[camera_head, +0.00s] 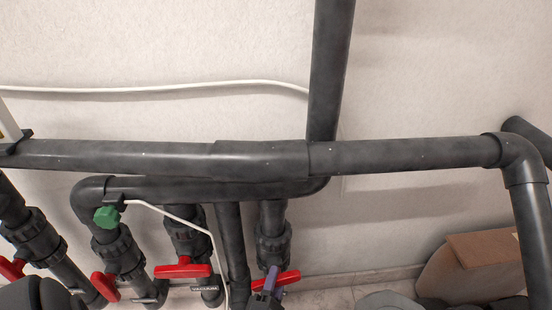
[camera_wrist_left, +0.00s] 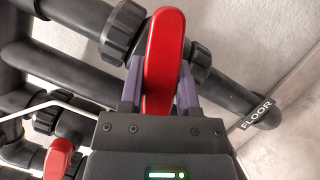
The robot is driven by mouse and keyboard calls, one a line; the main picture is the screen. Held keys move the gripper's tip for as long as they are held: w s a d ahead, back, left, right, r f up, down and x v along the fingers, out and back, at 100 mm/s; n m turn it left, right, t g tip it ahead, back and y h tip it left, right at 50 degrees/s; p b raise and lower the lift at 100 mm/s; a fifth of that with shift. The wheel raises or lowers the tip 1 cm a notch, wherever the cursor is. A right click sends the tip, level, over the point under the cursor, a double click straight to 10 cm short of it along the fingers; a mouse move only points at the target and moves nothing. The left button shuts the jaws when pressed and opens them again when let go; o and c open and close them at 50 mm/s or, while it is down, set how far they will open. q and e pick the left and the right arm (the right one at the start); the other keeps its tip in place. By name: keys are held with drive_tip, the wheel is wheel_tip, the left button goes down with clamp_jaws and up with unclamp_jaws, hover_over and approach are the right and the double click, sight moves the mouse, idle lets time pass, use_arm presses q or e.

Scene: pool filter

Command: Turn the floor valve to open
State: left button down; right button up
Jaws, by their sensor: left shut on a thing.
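The floor valve's red handle (camera_wrist_left: 165,45) runs up the middle of the left wrist view. A black tag reading FLOOR (camera_wrist_left: 256,115) is on the pipe to its right. My left gripper (camera_wrist_left: 160,88) has its two purple fingers on either side of the handle and is shut on it. In the head view the handle (camera_head: 289,278) sits at the bottom, right of centre. It lies crosswise to its upright pipe, slightly tilted. My left gripper (camera_head: 269,281) partly covers it there. My right gripper is not in view.
Other red valve handles (camera_head: 183,271) (camera_head: 105,287) stand to the left on neighbouring pipes. A green knob (camera_head: 107,216) and white cable (camera_head: 180,218) are above them. A thick black pipe (camera_head: 410,155) crosses overhead. A cardboard box (camera_head: 485,248) stands at the lower right.

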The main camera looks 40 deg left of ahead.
use_arm(q)
drive_tip(key=shift+n+y, duration=0.5)
drive_tip(key=shift+n, duration=0.8)
drive_tip(key=shift+c, duration=1.6)
unclamp_jaws()
